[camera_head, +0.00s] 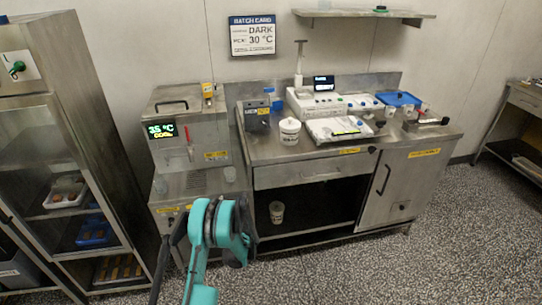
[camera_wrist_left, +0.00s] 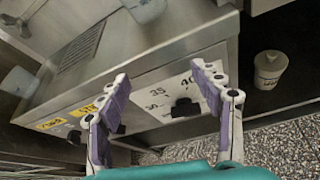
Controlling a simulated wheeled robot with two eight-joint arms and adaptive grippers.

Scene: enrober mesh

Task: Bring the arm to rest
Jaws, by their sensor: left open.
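My left arm (camera_head: 203,262) rises from the bottom of the head view, bent in front of the low steel cabinet. In the left wrist view my left gripper (camera_wrist_left: 159,75) is open, its two purple-padded fingers spread with nothing between them. Behind the fingers is a white dial panel (camera_wrist_left: 165,93) with black knobs on the steel cabinet front; they look apart, but the exact gap cannot be told. In the head view the arm hides most of the gripper. My right gripper is in neither view.
A steel workbench (camera_head: 312,176) stands right of the arm, with a lidded white tub (camera_head: 289,131) and a scale on top. Another white tub (camera_head: 277,212) stands on its lower shelf, also in the wrist view (camera_wrist_left: 269,68). A rack (camera_head: 70,125) stands left. Speckled floor (camera_head: 440,240) is clear at right.

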